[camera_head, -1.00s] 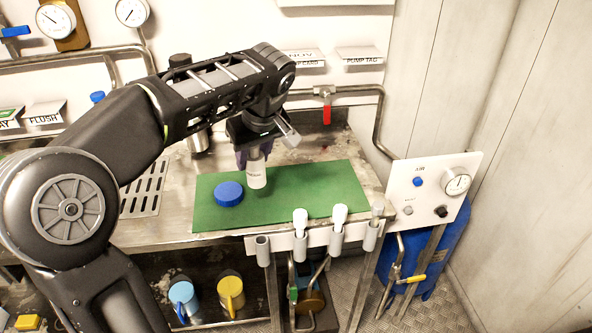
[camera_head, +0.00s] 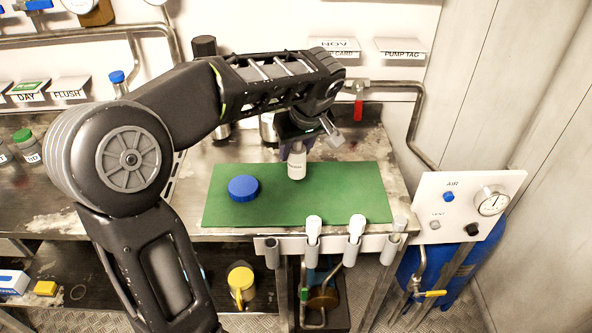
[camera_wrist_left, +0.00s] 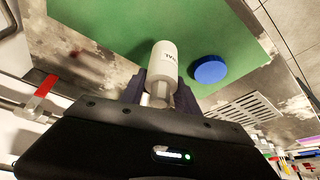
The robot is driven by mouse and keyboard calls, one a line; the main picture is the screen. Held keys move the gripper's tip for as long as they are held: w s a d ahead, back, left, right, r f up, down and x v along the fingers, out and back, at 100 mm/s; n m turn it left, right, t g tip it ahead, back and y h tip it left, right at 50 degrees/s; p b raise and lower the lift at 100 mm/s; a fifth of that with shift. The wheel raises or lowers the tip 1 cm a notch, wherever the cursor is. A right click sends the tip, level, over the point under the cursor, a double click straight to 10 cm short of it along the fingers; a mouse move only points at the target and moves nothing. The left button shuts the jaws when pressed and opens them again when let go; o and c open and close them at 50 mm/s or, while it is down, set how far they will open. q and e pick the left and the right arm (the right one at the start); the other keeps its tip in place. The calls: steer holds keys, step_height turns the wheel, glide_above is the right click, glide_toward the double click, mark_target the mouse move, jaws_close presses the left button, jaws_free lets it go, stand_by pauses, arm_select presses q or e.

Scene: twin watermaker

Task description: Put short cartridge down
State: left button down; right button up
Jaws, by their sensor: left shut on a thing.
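The short cartridge (camera_head: 297,166) is a small white cylinder with dark lettering, held upright over the green mat (camera_head: 340,205). My left gripper (camera_head: 296,148) is shut on its upper part, fingers pointing down. In the left wrist view the cartridge (camera_wrist_left: 164,62) sits between the two dark fingers (camera_wrist_left: 158,88), its white end towards the mat. I cannot tell whether its lower end touches the mat. My right gripper is not in view.
A blue round cap (camera_head: 243,188) lies on the mat, left of the cartridge. White holders (camera_head: 314,228) line the bench's front edge. A gauge panel (camera_head: 470,205) stands at the right. The mat's right part is clear.

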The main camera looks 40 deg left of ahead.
mark_target(295, 167)
arm_select(q)
steer(key=shift+f, duration=0.85)
steer(key=shift+f, duration=1.9)
steer(key=shift+f, duration=0.2)
steer(key=c, duration=0.9)
jaws_free()
steer(key=shift+r, duration=0.1)
steer(key=shift+r, duration=0.1)
